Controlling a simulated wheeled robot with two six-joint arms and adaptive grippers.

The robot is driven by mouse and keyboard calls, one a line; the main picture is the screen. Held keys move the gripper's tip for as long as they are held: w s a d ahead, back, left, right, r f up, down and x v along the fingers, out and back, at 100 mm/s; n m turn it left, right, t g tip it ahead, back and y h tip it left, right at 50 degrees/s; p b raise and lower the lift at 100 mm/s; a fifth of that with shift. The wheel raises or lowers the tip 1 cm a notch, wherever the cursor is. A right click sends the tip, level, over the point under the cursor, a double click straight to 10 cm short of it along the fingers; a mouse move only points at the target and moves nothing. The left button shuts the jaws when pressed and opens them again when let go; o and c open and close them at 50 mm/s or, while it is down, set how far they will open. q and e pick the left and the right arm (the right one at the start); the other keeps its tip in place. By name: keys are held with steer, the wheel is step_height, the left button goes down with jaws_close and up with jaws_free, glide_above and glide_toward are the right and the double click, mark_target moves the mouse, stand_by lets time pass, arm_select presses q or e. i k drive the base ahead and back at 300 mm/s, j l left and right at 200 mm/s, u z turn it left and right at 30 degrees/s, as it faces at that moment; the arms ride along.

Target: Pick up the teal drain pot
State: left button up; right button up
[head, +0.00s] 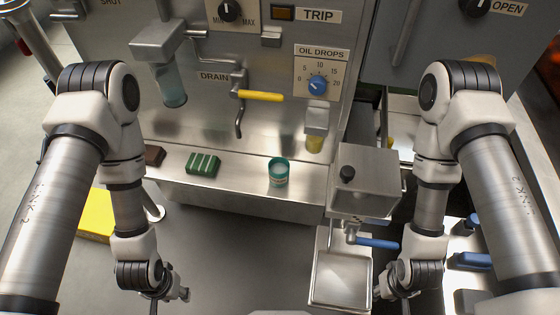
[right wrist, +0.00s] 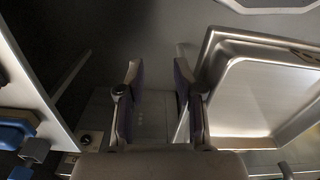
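The teal drain pot (head: 279,173) stands upright on the steel ledge below the drain spout (head: 238,120), to the right of it. It looks open at the top. My left gripper (head: 182,295) is low at the left of the head view, well short of the pot; its fingers are too small to judge. My right gripper (head: 378,292) is low at the right, beside the square steel tray (head: 342,305). In the right wrist view my right gripper (right wrist: 158,72) has its fingers apart with nothing between them. The pot is not in the right wrist view.
A green striped block (head: 203,165) and a brown block (head: 154,155) lie on the ledge left of the pot. The yellow drain handle (head: 262,96) sticks out above. A steel box (head: 366,180) with a blue-handled tap (head: 378,243) stands to the right.

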mark_target(279, 167)
steer(key=l, duration=0.2)
steer(key=k+j+z, duration=0.2)
steer(key=z, duration=0.25)
steer(key=k+j+z, duration=0.2)
steer(key=z, duration=0.3)
steer(key=k+j+z, duration=0.2)
steer(key=z, duration=0.25)
steer(key=k, duration=0.05)
